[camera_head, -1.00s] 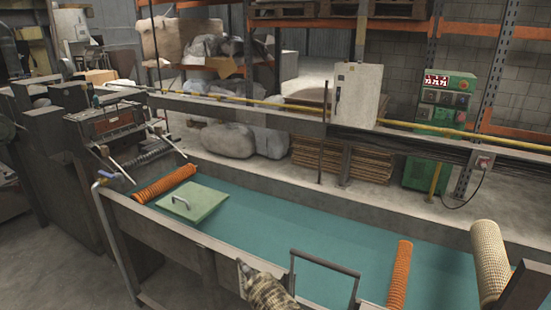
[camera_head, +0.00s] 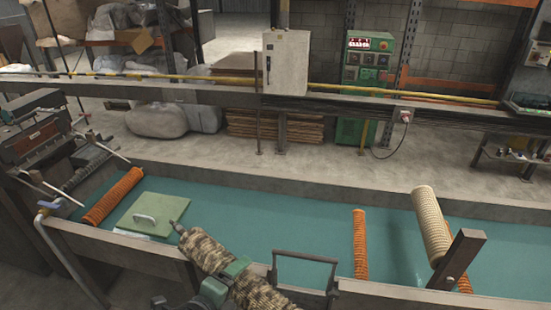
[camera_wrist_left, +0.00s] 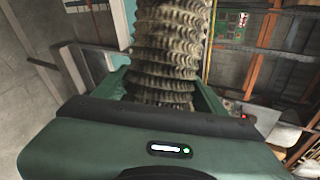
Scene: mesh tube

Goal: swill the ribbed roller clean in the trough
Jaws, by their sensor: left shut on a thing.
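The ribbed roller (camera_head: 205,250) is mottled brown and cream, with a dark shaft end. My left gripper (camera_head: 228,279) is green and shut around its middle. The roller is tilted, its upper-left end overlapping the near part of the trough in the head view. I cannot tell its height above the liquid. In the left wrist view the roller's dirty ridges (camera_wrist_left: 168,50) stand between the green fingers (camera_wrist_left: 165,95). The long trough (camera_head: 120,243) holds teal liquid. My right gripper is not in view.
A green lid with a handle (camera_head: 155,210) lies at the trough's left, near an orange ribbed roll (camera_head: 113,195). Another orange roll (camera_head: 360,245) crosses the trough. A cream roller (camera_head: 431,222) stands beside a dark post (camera_head: 457,258) at right. A dark handle frame (camera_head: 304,258) rises at the front rim.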

